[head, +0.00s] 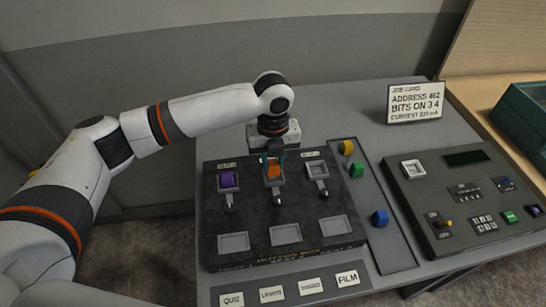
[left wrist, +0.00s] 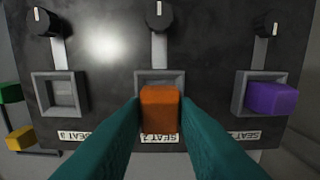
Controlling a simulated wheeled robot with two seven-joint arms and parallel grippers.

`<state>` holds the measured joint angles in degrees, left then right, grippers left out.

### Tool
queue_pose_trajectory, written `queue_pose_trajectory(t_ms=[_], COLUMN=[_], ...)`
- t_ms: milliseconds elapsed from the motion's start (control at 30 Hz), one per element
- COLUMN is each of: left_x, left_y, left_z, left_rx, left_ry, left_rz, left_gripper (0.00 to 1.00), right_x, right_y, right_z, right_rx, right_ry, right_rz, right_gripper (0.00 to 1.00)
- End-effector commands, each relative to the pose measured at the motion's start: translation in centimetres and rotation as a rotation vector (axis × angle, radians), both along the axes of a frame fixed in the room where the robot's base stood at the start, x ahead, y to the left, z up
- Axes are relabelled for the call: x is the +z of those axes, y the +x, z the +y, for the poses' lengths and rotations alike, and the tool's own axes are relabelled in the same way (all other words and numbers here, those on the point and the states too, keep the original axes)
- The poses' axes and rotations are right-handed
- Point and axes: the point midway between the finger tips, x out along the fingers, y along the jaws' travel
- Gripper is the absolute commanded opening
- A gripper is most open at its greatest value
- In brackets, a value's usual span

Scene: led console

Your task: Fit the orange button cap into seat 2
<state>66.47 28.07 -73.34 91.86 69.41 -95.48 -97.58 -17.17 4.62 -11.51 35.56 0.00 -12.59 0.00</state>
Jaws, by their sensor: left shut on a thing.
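The orange button cap (head: 274,171) is between the teal fingers of my left gripper (head: 272,159), which is shut on it. In the left wrist view, the cap (left wrist: 160,109) is between the fingertips (left wrist: 160,112) and overlaps the square frame of seat 2 (left wrist: 160,76), covering most of it. I cannot tell whether the cap is inside the seat or just above it. The seat 2 label is partly hidden behind the cap. My right gripper is not in view.
A purple cap (head: 228,180) sits at seat 1; seat 3 (head: 317,170) is empty. Yellow (head: 347,147), green (head: 356,170) and blue (head: 380,218) caps lie on the strip to the right. A job card (head: 416,102) stands behind the right-hand panel (head: 430,225).

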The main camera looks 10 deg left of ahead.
Motion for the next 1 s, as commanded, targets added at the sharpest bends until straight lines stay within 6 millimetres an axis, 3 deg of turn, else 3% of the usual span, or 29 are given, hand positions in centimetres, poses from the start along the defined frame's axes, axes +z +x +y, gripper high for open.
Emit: queue_pose_trajectory(t_ms=[1000], left_x=[-0.57], left_y=[0.02], left_z=[-0.01], left_rx=[0.0], left_ry=[-0.001], left_rz=[-0.001], left_gripper=[0.04], right_x=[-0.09], right_y=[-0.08], right_z=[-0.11], right_rx=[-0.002], right_ry=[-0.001], right_rz=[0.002], right_gripper=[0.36])
